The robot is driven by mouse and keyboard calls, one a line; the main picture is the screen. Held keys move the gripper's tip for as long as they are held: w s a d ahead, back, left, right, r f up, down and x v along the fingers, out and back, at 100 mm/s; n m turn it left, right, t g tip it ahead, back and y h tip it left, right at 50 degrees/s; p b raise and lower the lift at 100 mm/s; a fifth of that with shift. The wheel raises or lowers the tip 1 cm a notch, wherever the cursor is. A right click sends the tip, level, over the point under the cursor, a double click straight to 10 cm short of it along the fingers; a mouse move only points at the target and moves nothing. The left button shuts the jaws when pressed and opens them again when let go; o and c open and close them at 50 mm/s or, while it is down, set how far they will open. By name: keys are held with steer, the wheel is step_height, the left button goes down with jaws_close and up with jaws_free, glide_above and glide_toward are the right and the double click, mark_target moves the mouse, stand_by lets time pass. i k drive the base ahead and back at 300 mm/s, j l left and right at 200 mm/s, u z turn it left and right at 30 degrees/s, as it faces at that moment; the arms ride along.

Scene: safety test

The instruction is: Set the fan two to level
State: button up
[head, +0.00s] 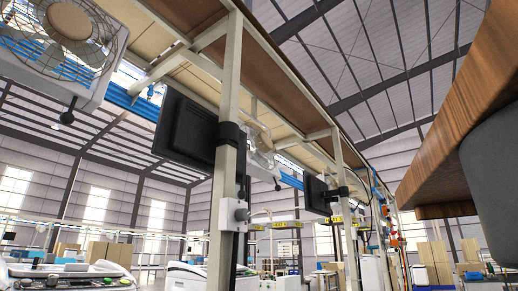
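A white caged fan (72,38) hangs at the upper left, under the overhead frame, with a small dark knob hanging below it. A second, smaller-looking fan (262,140) hangs further back, partly hidden by a post and a dark monitor. A small pale control box (236,213) with a round knob on its side is fixed to the near post. I cannot read any label or setting, nor tell which fan is number two. My gripper is not in view.
The near metal post (227,130) carries a dark monitor (184,126); another monitor (318,194) is further back. A wooden slab (440,120) with a grey rounded body (492,180) beneath fills the right side, very close. White machines (70,279) stand lower left.

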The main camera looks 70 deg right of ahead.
mark_target(263, 169)
steer(key=i+l, duration=0.1)
steer(key=l, duration=2.95)
steer(key=i, duration=0.05)
